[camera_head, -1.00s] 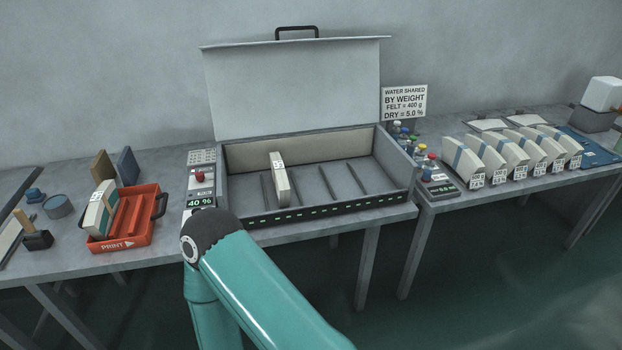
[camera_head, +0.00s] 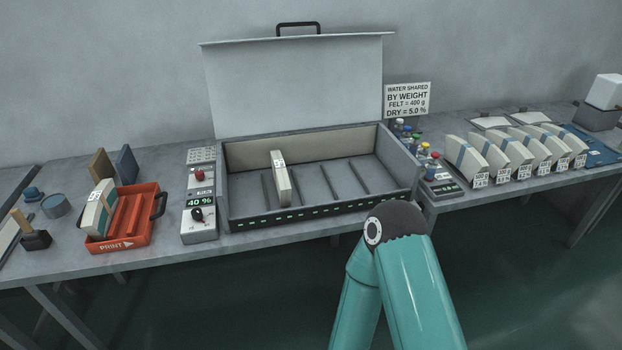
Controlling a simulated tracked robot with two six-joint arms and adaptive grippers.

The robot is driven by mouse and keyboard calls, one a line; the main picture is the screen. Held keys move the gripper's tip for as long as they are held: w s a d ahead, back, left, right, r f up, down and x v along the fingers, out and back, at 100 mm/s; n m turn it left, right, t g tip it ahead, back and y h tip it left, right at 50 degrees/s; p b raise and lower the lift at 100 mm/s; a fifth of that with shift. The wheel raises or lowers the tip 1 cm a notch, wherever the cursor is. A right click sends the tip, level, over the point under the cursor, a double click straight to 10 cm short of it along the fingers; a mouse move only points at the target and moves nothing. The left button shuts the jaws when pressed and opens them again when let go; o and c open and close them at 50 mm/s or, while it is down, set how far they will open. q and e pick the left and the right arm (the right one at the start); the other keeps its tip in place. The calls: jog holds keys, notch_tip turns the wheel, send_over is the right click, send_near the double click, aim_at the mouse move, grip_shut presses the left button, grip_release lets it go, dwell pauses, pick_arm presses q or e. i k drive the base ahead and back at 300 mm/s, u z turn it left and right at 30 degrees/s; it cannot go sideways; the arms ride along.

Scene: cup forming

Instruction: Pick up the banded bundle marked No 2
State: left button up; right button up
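Several pale bundles with blue bands stand in a row on the right table, each with a small white tag at its front foot. The nearest bundle (camera_head: 459,153) is at the row's left end and the farthest bundle (camera_head: 566,143) at its right end. The tags are too small for me to tell which is No 2. Another pale tagged piece (camera_head: 282,182) stands between dividers in the open box, and one more (camera_head: 97,212) stands in the red tray. Neither gripper is in view; only a teal arm link of mine shows at the bottom centre-right.
The open lidded box (camera_head: 320,218) fills the middle table. A control unit (camera_head: 199,225) reading 40 % stands at its left. The red tray (camera_head: 128,240) is on the left table.

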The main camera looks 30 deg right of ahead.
aim_at(280, 174)
jog(key=z, duration=0.1)
jog(key=i, duration=1)
jog(key=u, duration=0.05)
